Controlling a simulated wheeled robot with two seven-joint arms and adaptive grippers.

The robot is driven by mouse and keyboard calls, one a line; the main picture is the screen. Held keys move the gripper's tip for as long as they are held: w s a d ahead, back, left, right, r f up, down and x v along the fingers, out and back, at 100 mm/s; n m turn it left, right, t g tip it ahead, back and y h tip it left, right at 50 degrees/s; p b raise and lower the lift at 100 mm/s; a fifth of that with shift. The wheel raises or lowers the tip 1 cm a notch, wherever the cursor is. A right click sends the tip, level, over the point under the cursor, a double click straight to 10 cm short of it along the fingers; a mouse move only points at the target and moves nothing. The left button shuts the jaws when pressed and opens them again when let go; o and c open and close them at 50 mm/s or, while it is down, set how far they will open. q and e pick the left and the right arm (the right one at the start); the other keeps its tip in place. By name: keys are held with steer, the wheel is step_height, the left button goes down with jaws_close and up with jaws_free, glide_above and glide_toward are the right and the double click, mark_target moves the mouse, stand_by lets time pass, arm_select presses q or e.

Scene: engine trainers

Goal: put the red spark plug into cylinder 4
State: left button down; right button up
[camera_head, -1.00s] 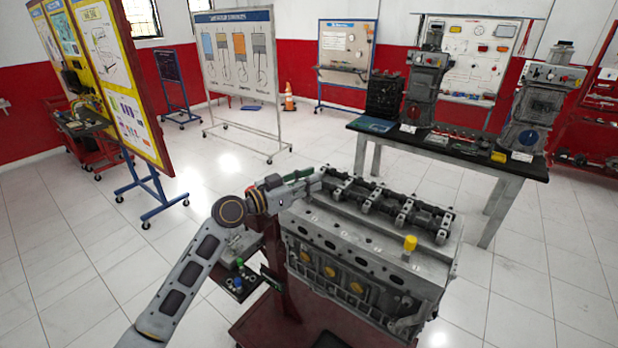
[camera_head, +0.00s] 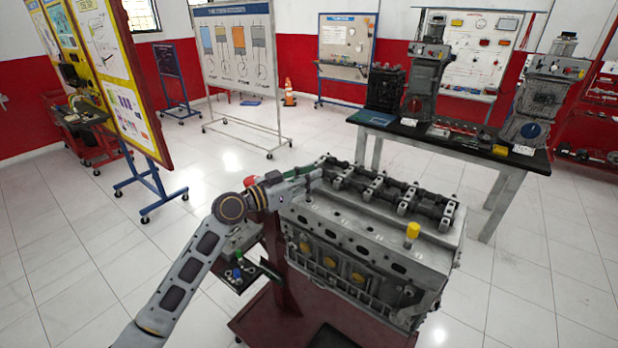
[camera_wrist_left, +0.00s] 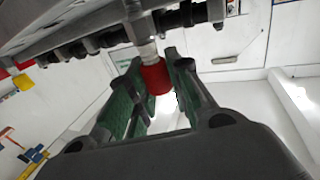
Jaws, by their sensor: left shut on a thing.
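The red spark plug (camera_wrist_left: 155,78) is between the green-padded fingers of my left gripper (camera_wrist_left: 155,88), with its pale metal end towards the top of the left wrist view. Dark lobed engine parts (camera_wrist_left: 95,42) lie close beyond that end; I cannot tell if they touch. In the head view my left gripper (camera_head: 312,174) is at the far-left end of the engine block (camera_head: 350,245), by its top. The plug cannot be made out clearly there. A yellow spark plug (camera_head: 413,231) stands upright in the right-hand part of the engine's top. The cylinder numbers cannot be read.
A small dark tray (camera_head: 250,278) with blue and green pieces is left of the engine, below my left arm. A workbench (camera_head: 460,146) with machines stands behind. A board on a wheeled frame (camera_head: 130,80) stands at the left. Open tiled floor surrounds the engine.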

arm_select(q)
steer(key=shift+b, duration=0.3)
stand_by(0.5)
steer(key=shift+f+b, duration=0.85)
steer(key=shift+b, duration=0.4)
stand_by(1.2)
steer(key=c, duration=1.2)
jaws_free()
steer(key=shift+c, duration=0.2)
steer(key=shift+s+a, duration=0.1)
steer(key=shift+a, duration=0.05)
steer(key=v, duration=1.1)
steer(key=shift+s+a, duration=0.25)
